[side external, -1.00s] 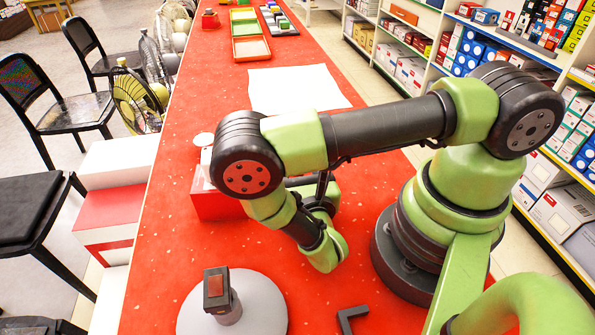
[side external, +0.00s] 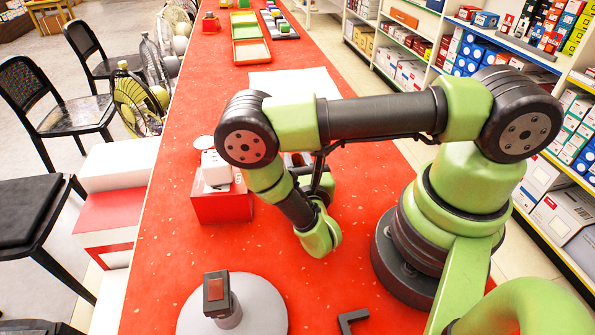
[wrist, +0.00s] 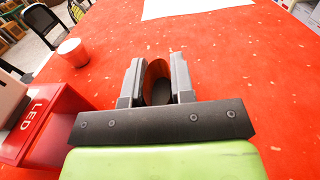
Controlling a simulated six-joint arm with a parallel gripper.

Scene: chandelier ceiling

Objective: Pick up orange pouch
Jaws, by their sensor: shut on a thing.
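The orange pouch (wrist: 158,73) shows in the wrist view as a rounded orange shape with a dark inner part, between the two grey fingers. My gripper (wrist: 157,62) is shut on it, one finger on each side. The lower part of the pouch is hidden behind the gripper's black body. In the side external view my arm mostly hides the gripper, and I cannot make out the pouch there. How high the pouch is above the red table (wrist: 225,65) is hard to tell.
A red box (side external: 222,207) with a white item (side external: 215,168) on it stands left of my gripper. A small red cup (wrist: 72,54) stands beyond it. A white sheet (side external: 290,84) lies farther back. A round grey stand (side external: 260,305) is at the front. Table right of the pouch is clear.

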